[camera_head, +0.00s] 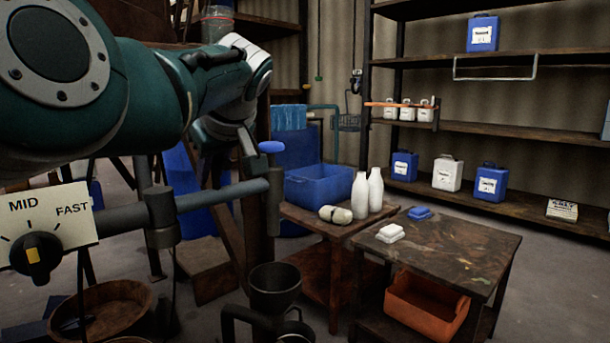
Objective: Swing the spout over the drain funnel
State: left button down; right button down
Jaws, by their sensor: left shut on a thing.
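The spout (222,196) is a grey-blue horizontal pipe running right from a dark collar on a post at the left. A blue knob (271,147) stands above its right end. My left gripper (256,166) hangs down from the teal arm and is shut at the knob's handle near the spout's end; its fingertips are dark and hard to make out. The drain funnel (275,288) is likely the dark round cup at bottom centre. The spout's end appears above it in the picture; depth alignment cannot be told. My right gripper is not in view.
A speed dial panel (66,228) is at the left. A wooden bowl (103,309) is at lower left. A low table (440,241) with white bottles beside it and an orange bin (427,304) below is at right. Shelves with jugs stand behind.

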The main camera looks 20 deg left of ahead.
pick_arm(q)
jog(key=shift+f, duration=0.15)
jog(key=c, duration=0.8)
grip_release()
jog(key=shift+a, duration=0.1)
jog(key=shift+o, duration=0.2)
jog(key=shift+s+d+r+p, duration=0.15)
jog(key=shift+d+r+p, duration=0.15)
jog(key=shift+r, duration=0.2)
jog(key=p+v, duration=0.2)
jog(key=v, duration=0.7)
jog(key=shift+p, duration=0.4)
